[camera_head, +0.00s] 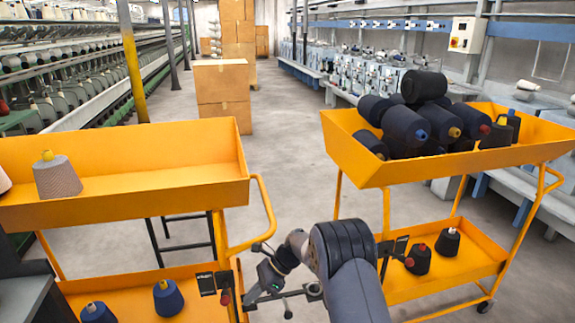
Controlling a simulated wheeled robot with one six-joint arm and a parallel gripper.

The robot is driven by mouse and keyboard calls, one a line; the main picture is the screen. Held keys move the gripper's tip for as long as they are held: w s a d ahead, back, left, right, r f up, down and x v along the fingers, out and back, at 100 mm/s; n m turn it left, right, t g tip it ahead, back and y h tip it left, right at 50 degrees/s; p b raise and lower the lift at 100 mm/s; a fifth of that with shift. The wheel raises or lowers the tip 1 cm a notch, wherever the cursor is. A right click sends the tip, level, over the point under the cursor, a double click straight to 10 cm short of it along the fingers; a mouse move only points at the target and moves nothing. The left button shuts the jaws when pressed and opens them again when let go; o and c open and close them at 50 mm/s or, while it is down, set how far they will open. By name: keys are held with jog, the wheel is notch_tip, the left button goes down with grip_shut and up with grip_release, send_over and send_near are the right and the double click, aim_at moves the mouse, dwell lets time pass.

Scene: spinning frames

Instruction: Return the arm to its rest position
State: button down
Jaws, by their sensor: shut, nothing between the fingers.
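My arm (352,278) rises from the bottom edge right of centre and bends over to the left. My gripper (256,293) is at its end, low in the picture between the two orange carts, pointing down. It is small and partly confused with metal parts around it, but it looks shut and holds nothing. It is close to the right end of the left cart (120,195); I cannot tell whether it touches.
The left cart carries a grey-brown cone (57,178) above and blue cones (168,298) below. The right cart (365,165) holds a heap of dark cones (405,125), with dark cones (448,243) on its lower shelf. Floor (285,150) is clear between them; cardboard boxes (222,85) stand behind.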

jog(key=w+v, duration=0.1)
jog(key=v, duration=0.6)
jog(key=s+a+f+n+t+b, duration=0.2)
jog(key=s+a+f+t+b, duration=0.25)
jog(key=a+f, duration=0.5)
notch_tip(320, 180, down, 7)
jog(key=w+d+n+t+y+b, duration=0.1)
jog(key=w+d+b, duration=0.1)
jog(key=b, duration=0.7)
jog(key=shift+w+d+t+y, duration=0.15)
jog(key=shift+w+t+y, duration=0.1)
jog(key=shift+t+y, duration=0.1)
jog(key=shift+f, duration=0.1)
